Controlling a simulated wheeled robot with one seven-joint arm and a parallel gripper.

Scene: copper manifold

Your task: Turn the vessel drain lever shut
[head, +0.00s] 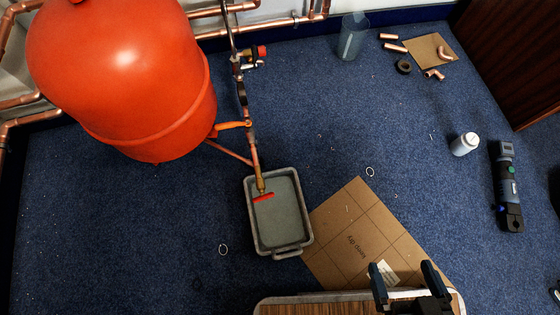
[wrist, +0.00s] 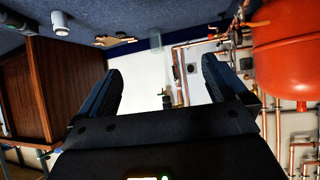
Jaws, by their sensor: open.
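The vessel drain lever (head: 263,197) is a small red bar at the lower end of a brass drain valve (head: 260,184). It lies roughly crosswise to the copper pipe, over a grey tray (head: 249,215). The big orange-red vessel (head: 130,70) is at upper left in the head view and at right in the wrist view (wrist: 293,60). My gripper (head: 402,269) is at the lower right of the head view, well apart from the lever. Its dark fingers are spread with nothing between them, also in the wrist view (wrist: 161,68). I cannot make out the drain lever in the wrist view.
A cardboard sheet (head: 345,222) lies beside the tray. A wooden-topped surface (head: 320,306) is at the bottom edge. A power tool (head: 507,187), white bottle (head: 464,144), clear container (head: 352,36) and copper fittings (head: 395,47) are farther right. Blue carpet between is mostly clear.

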